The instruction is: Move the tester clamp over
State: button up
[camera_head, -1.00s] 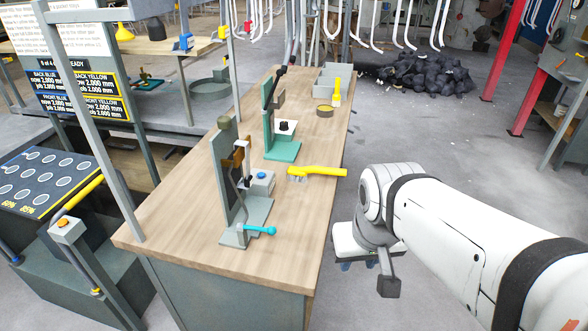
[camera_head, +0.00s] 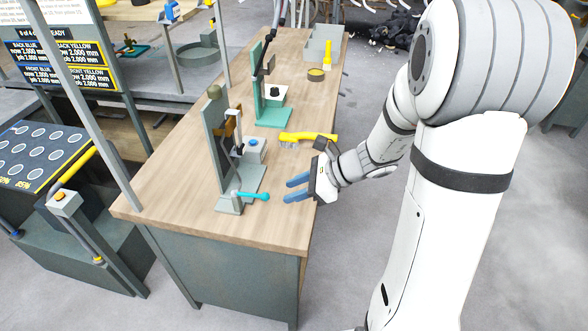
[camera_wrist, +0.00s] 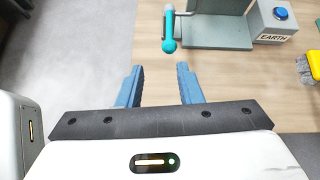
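A grey tester stand (camera_head: 246,184) with an upright plate is near the bench's front end. A cyan-handled lever (camera_head: 252,196) sits low on its near side, with the round knob pointing right; I take it as the tester clamp. In the wrist view the lever (camera_wrist: 168,30) is ahead of my gripper (camera_wrist: 158,85), a little right of centre. My gripper is open and empty, its blue fingers apart. In the head view my gripper (camera_head: 290,190) is over the bench's right edge, to the right of the knob and not touching it.
A box labelled EARTH (camera_wrist: 272,20) with a blue button stands behind the lever. A yellow-handled brush (camera_head: 305,137) lies just behind my gripper. A green stand (camera_head: 272,112), tape roll (camera_head: 316,75) and grey bin (camera_head: 322,45) are farther back. The bench's front corner (camera_head: 270,228) is bare.

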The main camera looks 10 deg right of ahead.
aim_at(268, 194)
jog(key=shift+m+t, duration=0.3)
jog(key=shift+m, duration=0.2)
jog(key=b+x, duration=0.1)
jog(key=x, duration=0.2)
jog(key=b+x, duration=0.2)
jog(key=x, duration=0.1)
jog(key=w+b+x, duration=0.1)
jog(key=b+x, duration=0.1)
jog(key=shift+f, duration=0.45)
jog(key=shift+w+r+p, duration=0.1)
jog(key=shift+r+p, duration=0.15)
jog(key=shift+p, duration=0.05)
jog(key=shift+c, duration=0.6)
jog(key=shift+d, duration=0.1)
jog(key=c, duration=0.4)
jog(key=shift+r+p, duration=0.9)
jog(key=shift+r, duration=0.3)
jog(key=shift+w+a+r, duration=0.1)
jog(key=shift+a, duration=0.2)
jog(key=shift+r, duration=0.1)
